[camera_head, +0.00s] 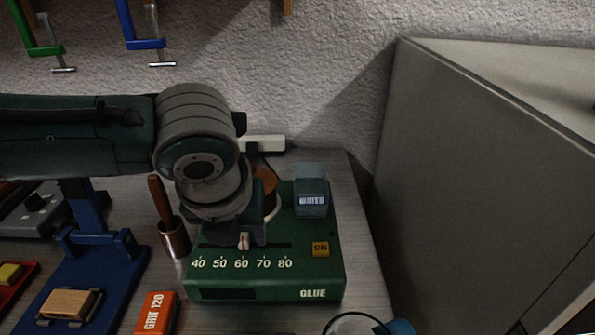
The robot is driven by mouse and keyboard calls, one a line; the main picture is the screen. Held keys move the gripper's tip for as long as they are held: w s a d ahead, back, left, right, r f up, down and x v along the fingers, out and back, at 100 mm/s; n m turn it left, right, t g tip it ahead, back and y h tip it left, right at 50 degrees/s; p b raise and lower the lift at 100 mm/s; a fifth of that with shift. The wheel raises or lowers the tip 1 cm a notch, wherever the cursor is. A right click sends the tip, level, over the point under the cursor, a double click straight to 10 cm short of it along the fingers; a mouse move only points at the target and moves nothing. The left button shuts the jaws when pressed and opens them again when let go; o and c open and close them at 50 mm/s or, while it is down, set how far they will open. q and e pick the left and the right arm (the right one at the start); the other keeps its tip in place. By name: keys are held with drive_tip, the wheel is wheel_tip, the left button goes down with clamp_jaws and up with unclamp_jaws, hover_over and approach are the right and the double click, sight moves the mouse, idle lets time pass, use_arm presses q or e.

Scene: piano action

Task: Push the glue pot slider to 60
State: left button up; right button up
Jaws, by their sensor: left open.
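The green glue pot box (322,270) stands on the bench, with a scale marked 40 to 80 along its front. The slider's pale knob (243,241) shows in the slot just above the 60 mark. My left gripper (232,236) reaches down over the slot, open. One dark finger is left of the knob and the other is close on its right; I cannot tell whether either touches it. My left arm and gripper hide the slot's left part and part of the pot (271,205). My right gripper is out of view.
A grey panel (470,180) rises at right.

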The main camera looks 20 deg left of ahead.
use_arm(q)
drive_tip(key=p+v, duration=0.2)
drive_tip(key=v, duration=0.8)
drive_tip(key=shift+f, duration=0.1)
